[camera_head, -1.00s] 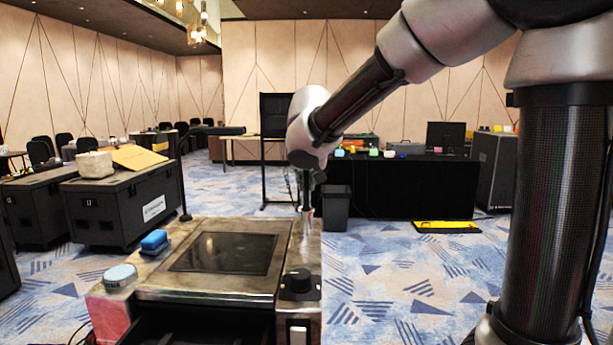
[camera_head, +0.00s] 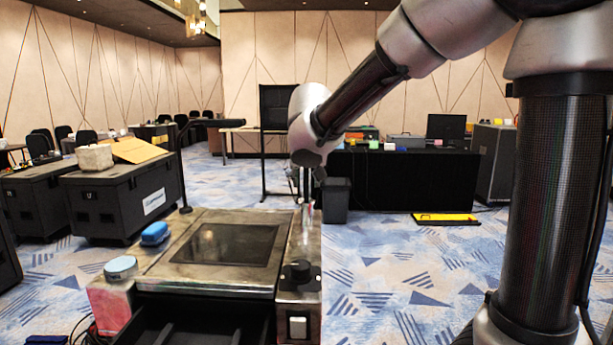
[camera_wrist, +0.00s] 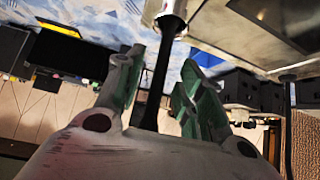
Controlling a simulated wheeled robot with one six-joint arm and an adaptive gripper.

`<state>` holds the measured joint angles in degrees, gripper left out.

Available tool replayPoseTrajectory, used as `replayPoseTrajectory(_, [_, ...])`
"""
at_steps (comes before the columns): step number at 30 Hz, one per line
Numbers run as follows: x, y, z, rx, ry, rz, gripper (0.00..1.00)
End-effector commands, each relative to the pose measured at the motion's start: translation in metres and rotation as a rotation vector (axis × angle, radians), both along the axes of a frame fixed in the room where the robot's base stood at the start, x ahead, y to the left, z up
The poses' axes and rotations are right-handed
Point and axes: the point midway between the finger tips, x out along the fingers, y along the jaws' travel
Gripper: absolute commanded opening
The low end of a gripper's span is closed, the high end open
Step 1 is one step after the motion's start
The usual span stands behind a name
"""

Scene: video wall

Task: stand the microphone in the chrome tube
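The chrome tube (camera_wrist: 168,12) shows at the top of the wrist view. In the head view it stands upright on the right strip of the worn metal console (camera_head: 230,217). A slim black shaft, which I take for the microphone (camera_wrist: 153,95), runs from the tube's mouth back between my fingers. How deep it sits in the tube is hidden. My gripper (camera_wrist: 160,85) has its two green-padded fingers spread on either side of the shaft, with gaps showing. In the head view my gripper is small and mostly hidden under my wrist, just above the tube.
The console carries a dark screen (camera_head: 228,244), a black knob (camera_head: 298,272), a blue block (camera_head: 155,233) and a round pale-blue button (camera_head: 120,267). A black gooseneck (camera_head: 181,170) rises at its back left. A black bin (camera_head: 335,200) stands behind.

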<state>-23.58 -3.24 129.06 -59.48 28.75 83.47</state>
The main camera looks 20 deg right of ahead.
Motion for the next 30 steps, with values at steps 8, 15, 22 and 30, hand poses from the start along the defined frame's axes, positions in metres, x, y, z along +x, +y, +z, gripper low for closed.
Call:
replayPoseTrajectory(8, [-0.035, 0.010, 0.039, 0.004, -0.006, 0.004, 0.38])
replayPoseTrajectory(15, [-0.068, 0.016, 0.072, 0.002, -0.004, 0.003, 0.38])
replayPoseTrajectory(22, [-0.080, 0.018, 0.083, 0.001, 0.000, 0.001, 0.38])
replayPoseTrajectory(30, [-0.080, 0.018, 0.083, 0.001, 0.000, 0.001, 0.38])
